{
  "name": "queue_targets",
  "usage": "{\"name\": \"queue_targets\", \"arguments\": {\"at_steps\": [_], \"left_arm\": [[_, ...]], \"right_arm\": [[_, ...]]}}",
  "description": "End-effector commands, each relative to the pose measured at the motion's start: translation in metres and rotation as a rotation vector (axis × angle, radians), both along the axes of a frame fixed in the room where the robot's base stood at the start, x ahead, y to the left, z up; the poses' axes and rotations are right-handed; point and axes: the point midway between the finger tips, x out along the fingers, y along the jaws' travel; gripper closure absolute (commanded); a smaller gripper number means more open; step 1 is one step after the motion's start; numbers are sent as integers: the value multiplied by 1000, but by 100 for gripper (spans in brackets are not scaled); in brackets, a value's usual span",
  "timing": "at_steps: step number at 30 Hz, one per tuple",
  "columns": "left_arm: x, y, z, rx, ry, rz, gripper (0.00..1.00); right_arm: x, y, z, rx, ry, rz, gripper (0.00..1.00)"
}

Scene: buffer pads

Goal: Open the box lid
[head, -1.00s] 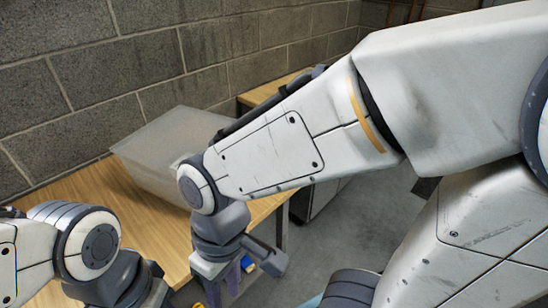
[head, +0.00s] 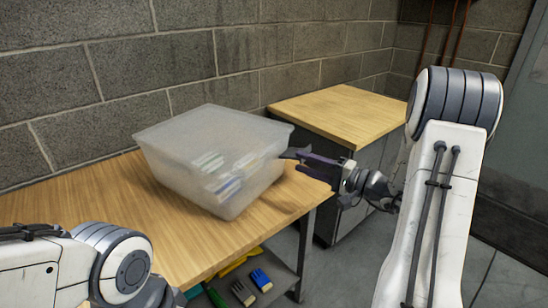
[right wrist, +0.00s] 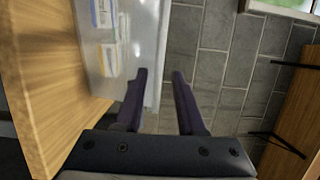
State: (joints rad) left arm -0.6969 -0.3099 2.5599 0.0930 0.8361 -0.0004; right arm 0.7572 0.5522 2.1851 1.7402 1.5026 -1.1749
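The translucent plastic box (head: 190,175) stands on the wooden table, with its flat lid (head: 215,125) on top. Pale, blue and yellow items show blurred through its side. My right gripper (head: 308,163) is at the box's right corner, near the lid's rim. In the right wrist view its two dark fingers (right wrist: 160,80) are apart, and the box (right wrist: 130,30) lies ahead and left, its edge near the gap. Whether a finger touches the rim cannot be told. My left forearm shows at the lower left; its gripper is out of view.
The wooden table (head: 90,195) has free room left of the box. A second wood-topped cabinet (head: 340,112) stands behind right. A lower shelf holds brushes (head: 262,279). A block wall (head: 120,70) runs close behind the table; grey floor lies to the right.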

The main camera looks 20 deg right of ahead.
Motion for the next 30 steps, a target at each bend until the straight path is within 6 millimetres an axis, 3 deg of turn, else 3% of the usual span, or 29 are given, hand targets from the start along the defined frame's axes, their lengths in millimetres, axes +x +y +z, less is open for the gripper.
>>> {"name": "queue_targets", "arguments": {"at_steps": [15,28,29,30], "left_arm": [[0,0,13,0,0,0,60],[0,0,14,0,0,0,60],[0,0,14,0,0,0,60],[0,0,14,0,0,0,60]], "right_arm": [[69,54,1,0,4,8,61],[78,60,0,0,4,5,61],[78,60,0,0,4,5,69],[78,60,0,0,4,5,84]]}}
